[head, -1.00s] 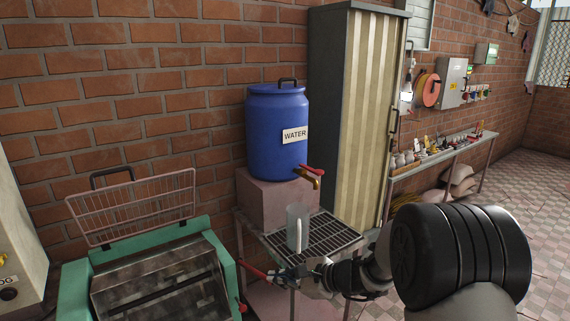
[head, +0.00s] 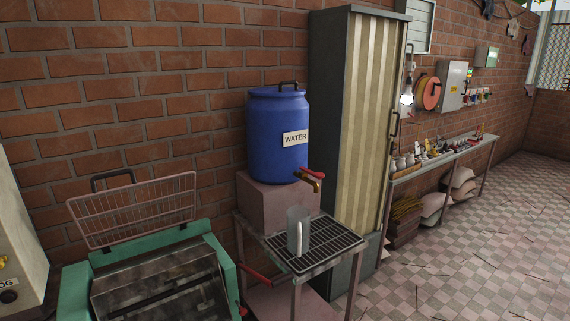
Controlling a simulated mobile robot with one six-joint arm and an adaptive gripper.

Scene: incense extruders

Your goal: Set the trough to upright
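A green-framed machine (head: 225,262) stands at the lower left, cut off by the bottom edge of the head view. A worn grey metal trough (head: 165,275) sits inside its frame, with a dark bar across it. The trough's lower part is out of view, so I cannot tell its exact tilt. A wire guard (head: 135,210) stands raised behind it. A red lever (head: 258,278) sticks out to the right of the machine. My gripper is not in view.
A metal-grate table (head: 330,250) stands right of the machine, holding a clear jug (head: 298,231) and a pink block (head: 270,205). A blue water barrel (head: 277,135) with a tap sits on the block. A tall cabinet (head: 355,130) stands behind. Tiled floor (head: 470,255) is open at the right.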

